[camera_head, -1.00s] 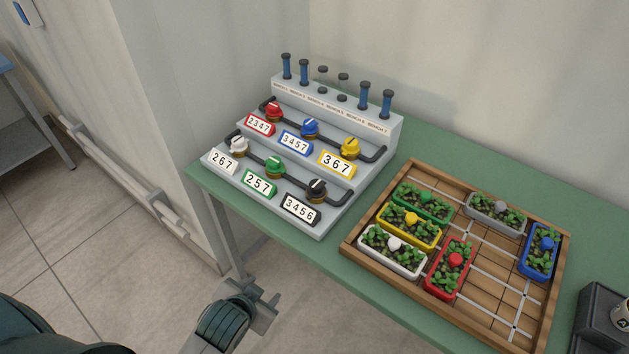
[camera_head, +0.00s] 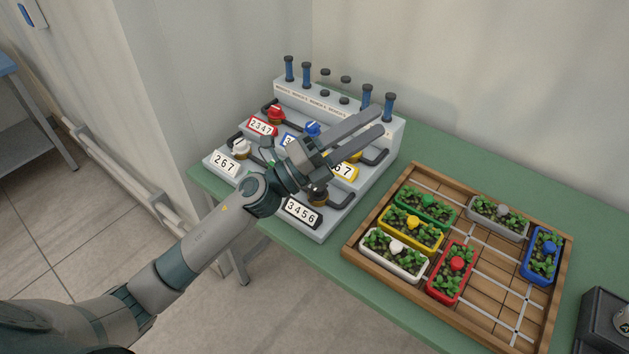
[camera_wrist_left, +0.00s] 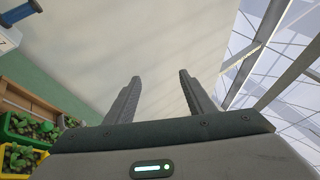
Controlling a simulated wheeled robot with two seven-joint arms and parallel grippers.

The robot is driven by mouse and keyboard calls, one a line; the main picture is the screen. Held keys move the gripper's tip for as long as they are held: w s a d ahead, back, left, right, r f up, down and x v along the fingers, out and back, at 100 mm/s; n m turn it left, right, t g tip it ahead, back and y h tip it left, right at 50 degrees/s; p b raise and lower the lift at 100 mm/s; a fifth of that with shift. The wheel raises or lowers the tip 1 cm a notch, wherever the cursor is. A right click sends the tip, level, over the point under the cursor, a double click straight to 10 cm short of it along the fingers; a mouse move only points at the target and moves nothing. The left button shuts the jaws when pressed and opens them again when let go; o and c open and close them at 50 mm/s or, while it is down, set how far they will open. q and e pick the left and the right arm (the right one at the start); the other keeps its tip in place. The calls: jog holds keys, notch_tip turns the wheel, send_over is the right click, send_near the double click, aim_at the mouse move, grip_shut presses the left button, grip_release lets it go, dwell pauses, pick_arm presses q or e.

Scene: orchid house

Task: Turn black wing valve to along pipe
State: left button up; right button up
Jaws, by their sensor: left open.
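The black wing valve (camera_head: 317,194) sits on the lower pipe of the grey stepped valve stand, behind the label 3456 (camera_head: 302,211). It is partly covered by my left arm, and how its wing points is hard to tell. My left gripper (camera_head: 368,121) is open and empty above the stand, its two fingers pointing up and right past the yellow valve. In the left wrist view the two fingers (camera_wrist_left: 158,90) stand apart with only wall and window frame beyond them. My right gripper is not in view.
The red valve (camera_head: 275,114), blue valve (camera_head: 312,129) and white valve (camera_head: 241,148) share the valve stand (camera_head: 340,98). The green valve is hidden by my arm. A wooden tray (camera_head: 352,251) with several coloured planters is at right on the green table (camera_head: 460,150).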

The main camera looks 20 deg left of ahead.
pick_arm(q)
jog(key=s+d+m+g+h, duration=0.15)
jog(key=d+m+g, duration=0.25)
jog(key=m+g, duration=0.4)
jog(key=m+g+y, duration=0.5)
jog(key=m+y, duration=0.5)
jog(key=y, duration=0.1)
send_over(318, 190)
jog(key=s+d, duration=0.3)
jog(key=s, duration=0.1)
notch_tip(318, 190, down, 9)
jog(key=w+a+y, duration=0.2)
jog(key=a+y, duration=0.2)
jog(key=a, duration=0.6)
jog(key=shift+a, duration=0.15)
jog(key=shift+t, duration=0.3)
jog(key=p+x, duration=0.5)
jog(key=x, duration=1.1)
jog(key=shift+p, duration=0.35)
jog(key=shift+w+f, duration=0.1)
jog(key=shift+f, duration=0.6)
